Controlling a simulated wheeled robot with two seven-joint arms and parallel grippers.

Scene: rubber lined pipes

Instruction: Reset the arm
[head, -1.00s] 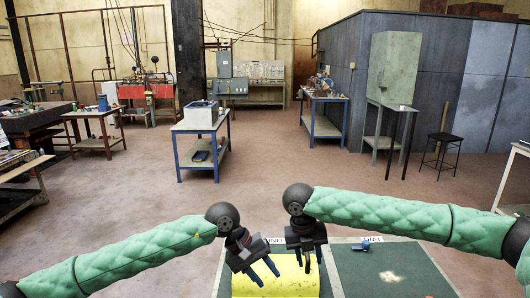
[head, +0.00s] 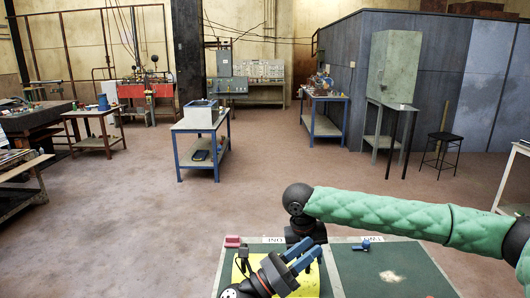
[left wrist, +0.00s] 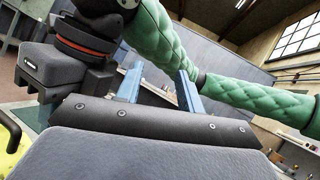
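My left gripper (head: 303,254) is at the bottom of the head view, over the yellow surface on the work table (head: 392,268). Its two blue fingers are apart with nothing between them; they also show apart in the left wrist view (left wrist: 158,85). My right gripper (head: 305,231) hangs down just behind the left one. Its fingers are hidden by the left gripper in the head view. In the left wrist view its dark body with an orange ring (left wrist: 85,50) is close by at upper left.
The yellow surface (head: 242,284) covers the table's left part. A pink-red item (head: 232,241) sits at its back left corner. A blue item (head: 365,246) lies on the green right part, otherwise mostly clear. A blue-framed cart (head: 198,150) stands farther off across open floor.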

